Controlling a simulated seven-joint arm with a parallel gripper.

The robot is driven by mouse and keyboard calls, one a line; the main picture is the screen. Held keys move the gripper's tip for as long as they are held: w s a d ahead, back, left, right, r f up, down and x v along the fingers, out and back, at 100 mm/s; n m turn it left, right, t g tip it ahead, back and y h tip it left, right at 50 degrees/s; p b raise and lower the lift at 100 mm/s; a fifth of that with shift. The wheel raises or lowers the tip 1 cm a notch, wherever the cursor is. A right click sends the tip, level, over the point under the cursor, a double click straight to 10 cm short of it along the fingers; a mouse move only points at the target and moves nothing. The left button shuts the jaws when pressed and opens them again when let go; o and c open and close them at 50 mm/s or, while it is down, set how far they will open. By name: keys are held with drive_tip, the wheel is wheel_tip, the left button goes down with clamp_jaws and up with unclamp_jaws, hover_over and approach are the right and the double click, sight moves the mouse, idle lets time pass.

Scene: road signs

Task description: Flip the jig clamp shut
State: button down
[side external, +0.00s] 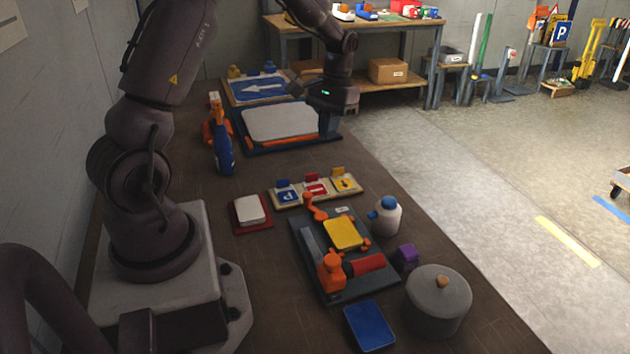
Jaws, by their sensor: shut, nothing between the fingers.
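A dark jig (309,268) lies on the bench and holds a yellow plate (343,233). An orange clamp (331,272) stands at its front, with a red bar-shaped part (368,264) beside it.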

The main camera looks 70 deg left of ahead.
drive_tip(key=w+a+f, duration=0.3)
drive_tip(key=a, duration=0.2)
drive_tip(key=shift+f+n+g+h, duration=0.2)
drive_tip(key=shift+n+g+h, duration=0.1)
drive_tip(key=shift+w+a, duration=0.1)
drive_tip(key=x, duration=1)
drive_tip(key=shift+f, duration=0.1)
drive_tip(key=shift+s+d+f, duration=0.2)
drive_tip(key=shift+s+d, duration=0.45)
drive_tip(key=shift+s, duration=0.4)
drive_tip(key=shift+s+d+f, duration=0.2)
drive_tip(key=shift+s+d, duration=0.25)
drive_tip(key=shift+s, duration=0.2)
